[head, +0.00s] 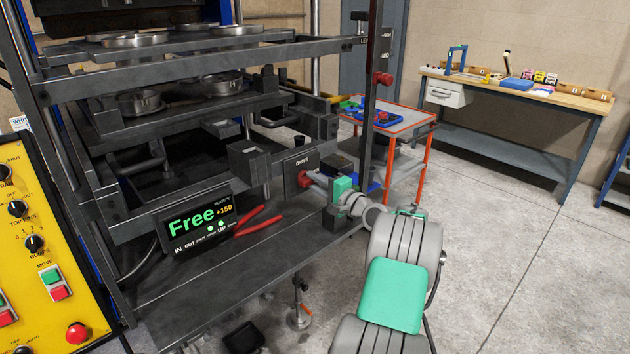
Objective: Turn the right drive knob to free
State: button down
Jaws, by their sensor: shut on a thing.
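The drive box (294,184), a dark box with a "DRIVE" label, is mounted on the right side of the press. Its red drive knob (303,177) faces my arm. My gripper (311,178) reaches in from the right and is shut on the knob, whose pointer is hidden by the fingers. A display panel (172,224) to the lower left reads "Free" in large green letters, with "+150" beside it and small words and green dots below.
Red-handled pliers (262,221) lie on the press's lower shelf (250,262) by the display. A yellow control panel (40,240) stands at the left. A red-framed cart (408,150) stands behind my arm, and a workbench (530,92) stands at the back right. The floor at right is clear.

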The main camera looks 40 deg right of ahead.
dwell(0.3)
jog(key=c, duration=1.3)
grip_release()
jog(key=s+b, duration=0.1)
jog(key=s, duration=0.6)
jog(key=shift+s+d+b, duration=0.1)
jog(key=shift+s+b, duration=0.25)
jog(key=shift+s, duration=0.05)
